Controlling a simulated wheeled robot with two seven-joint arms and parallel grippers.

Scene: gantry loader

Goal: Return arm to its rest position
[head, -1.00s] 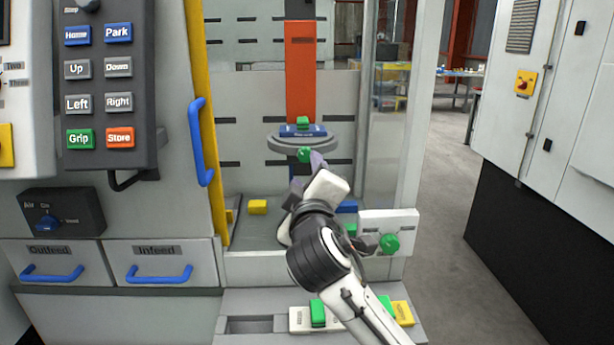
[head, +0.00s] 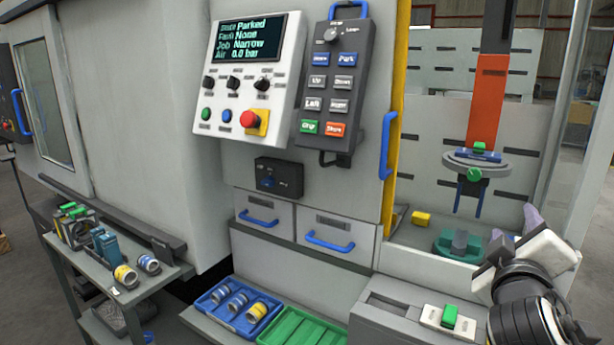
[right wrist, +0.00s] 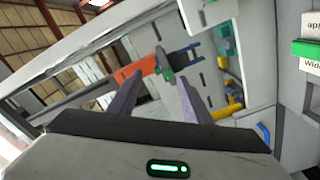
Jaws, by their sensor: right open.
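My right gripper (head: 513,230) is at the lower right of the head view, in front of the open loader bay. Its two purple-grey fingers are apart with nothing between them. In the right wrist view the open fingers (right wrist: 158,85) point toward the orange gantry column (right wrist: 132,72). In the head view the orange gantry column (head: 487,100) hangs in the bay and carries a grey disc (head: 455,160) with a green knob and blue jaws (head: 468,195). My left gripper is not in view.
The control panel (head: 249,75) reads Parked, Fault None, Air 0.0 bar. A button pendant (head: 333,85) hangs beside it. A blue tray (head: 205,330) with cans and a green tray (head: 300,330) lie below the drawers. A cart (head: 160,290) stands left. A yellow block (head: 421,218) lies in the bay.

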